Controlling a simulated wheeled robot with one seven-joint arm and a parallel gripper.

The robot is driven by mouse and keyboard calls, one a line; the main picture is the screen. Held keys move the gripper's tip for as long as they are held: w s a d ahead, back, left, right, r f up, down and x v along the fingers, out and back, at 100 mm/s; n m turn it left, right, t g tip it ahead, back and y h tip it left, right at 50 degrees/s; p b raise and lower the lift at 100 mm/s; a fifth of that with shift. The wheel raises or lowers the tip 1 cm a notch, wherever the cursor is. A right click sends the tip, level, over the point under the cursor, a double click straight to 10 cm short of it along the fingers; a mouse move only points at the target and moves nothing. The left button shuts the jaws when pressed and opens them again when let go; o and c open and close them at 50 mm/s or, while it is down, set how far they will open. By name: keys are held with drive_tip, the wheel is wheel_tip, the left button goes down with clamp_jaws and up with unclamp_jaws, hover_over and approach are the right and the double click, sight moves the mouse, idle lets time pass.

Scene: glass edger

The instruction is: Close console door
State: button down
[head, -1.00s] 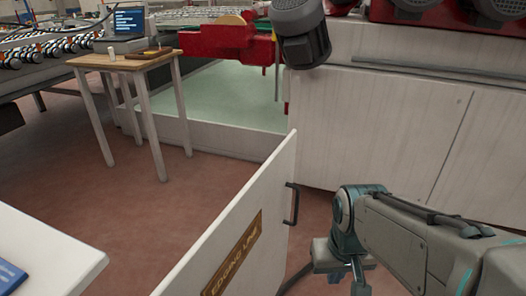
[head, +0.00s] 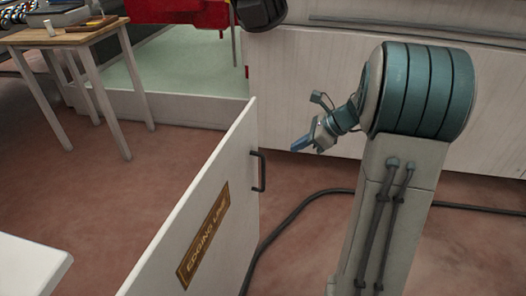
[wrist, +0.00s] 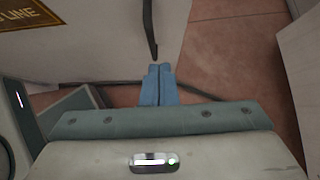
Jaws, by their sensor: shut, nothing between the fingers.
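The console door (head: 213,200) is a white panel standing open, with a brown "EDGING LINE" plate (head: 203,236) and a dark handle (head: 259,171) near its far vertical edge. My gripper (head: 296,146) is to the right of the handle and apart from it in the head view. In the wrist view the blue fingers (wrist: 158,72) are together and empty. There the handle (wrist: 150,30) lies just beyond the fingertips; I cannot tell the gap in depth. The door (wrist: 90,45) also fills the upper left of the wrist view.
A dark cable (head: 300,208) lies on the reddish floor right of the door. A white machine cabinet (head: 320,90) stands behind my gripper. A wooden table (head: 70,40) is at the back left. A white surface corner (head: 30,265) is at lower left.

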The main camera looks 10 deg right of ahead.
drive_tip(key=b, duration=0.4)
approach(254, 159)
drive_tip(key=x, duration=0.5)
drive_tip(key=shift+s+d+f, duration=0.15)
drive_tip(key=shift+s+f, duration=0.15)
drive_tip(key=shift+w+a+r, duration=0.1)
drive_tip(key=shift+w+a, duration=0.2)
drive_tip(key=shift+a, duration=0.2)
